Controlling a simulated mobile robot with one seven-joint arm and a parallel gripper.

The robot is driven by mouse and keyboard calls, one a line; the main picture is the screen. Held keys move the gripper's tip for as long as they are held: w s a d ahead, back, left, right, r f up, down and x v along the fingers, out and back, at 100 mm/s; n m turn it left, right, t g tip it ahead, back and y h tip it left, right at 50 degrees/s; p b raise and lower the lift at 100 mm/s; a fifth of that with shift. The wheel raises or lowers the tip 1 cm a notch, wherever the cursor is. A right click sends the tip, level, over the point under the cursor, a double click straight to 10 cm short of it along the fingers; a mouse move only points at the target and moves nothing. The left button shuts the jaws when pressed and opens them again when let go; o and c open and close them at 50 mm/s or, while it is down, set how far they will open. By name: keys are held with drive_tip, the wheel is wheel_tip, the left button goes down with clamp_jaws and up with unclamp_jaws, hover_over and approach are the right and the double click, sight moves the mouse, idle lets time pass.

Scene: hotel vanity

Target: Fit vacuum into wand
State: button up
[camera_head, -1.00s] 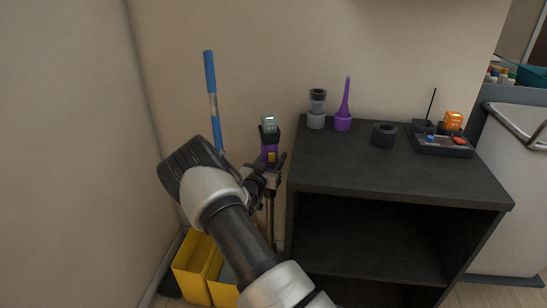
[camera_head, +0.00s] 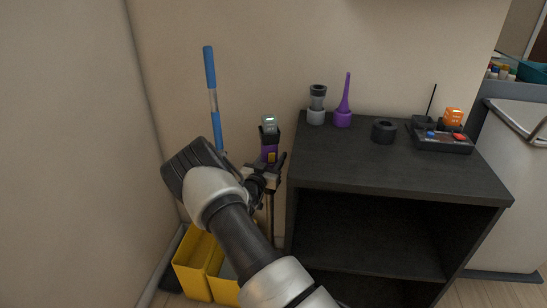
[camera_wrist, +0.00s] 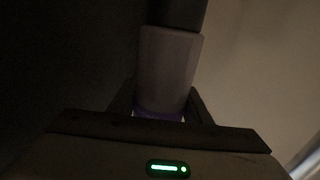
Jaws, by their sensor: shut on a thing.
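The handheld vacuum (camera_head: 269,131) stands upright left of the dark shelf, with a grey top, a small lit display and a purple body. My gripper (camera_head: 272,172) is at its lower body, shut on it. In the wrist view a pale, purple-edged cylinder (camera_wrist: 167,75) sits between the two fingers of my gripper (camera_wrist: 160,105), with a darker part beyond it. A thin tube, seemingly the wand (camera_head: 269,215), runs down directly below the gripper. My gripper and arm hide the place where vacuum and wand meet, so I cannot tell whether they are joined.
The dark shelf (camera_head: 400,180) stands close on the right. A blue-handled pole (camera_head: 211,75) and yellow bins (camera_head: 193,265) are left.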

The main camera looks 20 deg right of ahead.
drive_tip(key=shift+s+a+f, duration=0.1)
drive_tip(key=shift+s+f, duration=0.05)
drive_tip(key=shift+f, duration=0.4)
idle(0.4)
drive_tip(key=o, duration=1.5)
drive_tip(key=shift+f, duration=0.1)
drive_tip(key=p+v, duration=0.1)
drive_tip(key=v, duration=0.4)
drive_tip(key=p+v, duration=0.1)
drive_tip(key=v, duration=0.5)
drive_tip(key=p+v, duration=0.1)
drive_tip(key=v, duration=0.5)
drive_tip(key=shift+a+r, duration=0.15)
drive_tip(key=shift+r, duration=0.15)
